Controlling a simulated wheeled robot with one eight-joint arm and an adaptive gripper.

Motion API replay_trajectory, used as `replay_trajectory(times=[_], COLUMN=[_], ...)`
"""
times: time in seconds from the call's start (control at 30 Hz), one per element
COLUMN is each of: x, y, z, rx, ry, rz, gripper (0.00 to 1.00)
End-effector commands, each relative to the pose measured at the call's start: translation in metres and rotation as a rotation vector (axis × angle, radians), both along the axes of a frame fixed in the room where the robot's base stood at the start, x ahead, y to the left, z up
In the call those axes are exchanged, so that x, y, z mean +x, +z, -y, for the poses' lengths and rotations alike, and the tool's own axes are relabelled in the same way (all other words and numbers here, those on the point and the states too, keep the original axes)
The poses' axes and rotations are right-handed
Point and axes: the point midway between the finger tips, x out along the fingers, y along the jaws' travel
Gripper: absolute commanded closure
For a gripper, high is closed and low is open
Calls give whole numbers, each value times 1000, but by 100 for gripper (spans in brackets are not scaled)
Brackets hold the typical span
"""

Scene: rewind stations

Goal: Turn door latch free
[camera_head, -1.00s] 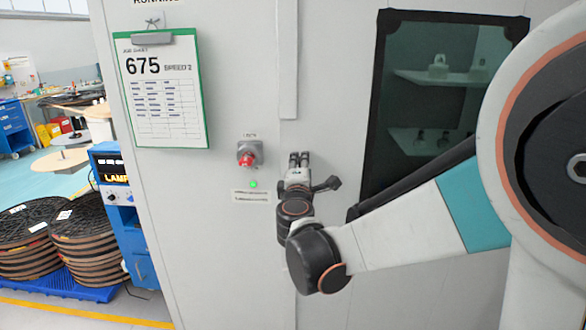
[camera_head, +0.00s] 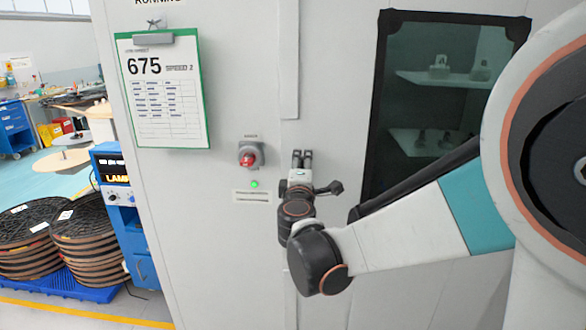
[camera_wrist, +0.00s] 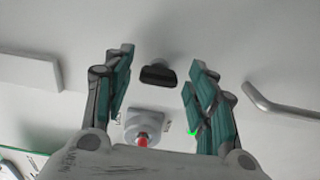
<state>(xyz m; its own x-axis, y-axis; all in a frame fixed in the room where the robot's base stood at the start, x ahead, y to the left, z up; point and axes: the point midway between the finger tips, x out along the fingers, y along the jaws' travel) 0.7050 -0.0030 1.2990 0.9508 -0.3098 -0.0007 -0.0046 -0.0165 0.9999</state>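A black oblong knob (camera_wrist: 158,75), seemingly the door latch, sits on the pale door face. In the wrist view it shows between the fingers of my gripper (camera_wrist: 160,90). The two teal-padded fingers are spread with nothing between them; I cannot tell their exact distance from the knob. In the head view my gripper (camera_head: 302,158) reaches up against the white cabinet front and hides the knob. A red knob on a grey square base (camera_head: 247,155) is left of my gripper; it also shows in the wrist view (camera_wrist: 141,127).
A lit green lamp (camera_head: 254,184) and a label are below the red knob. A curved grey bar handle (camera_wrist: 280,110) is right in the wrist view. A clipboard (camera_head: 163,92) hangs upper left, and a dark window (camera_head: 440,90) is at right. A raised strip (camera_head: 289,60) runs above my gripper.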

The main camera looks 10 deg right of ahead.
Motion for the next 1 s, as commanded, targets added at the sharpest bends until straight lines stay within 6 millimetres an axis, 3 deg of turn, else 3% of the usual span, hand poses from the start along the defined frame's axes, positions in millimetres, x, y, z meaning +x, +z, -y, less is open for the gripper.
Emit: replay_trajectory(times=[0.37,0.8,1.0], x=[-5,-83,-108], y=[1,0,0], z=[-3,-28,-35], rx=[-2,-1,-1], ry=[1,4,3], rz=[-1,0,0], gripper=[47,47,47])
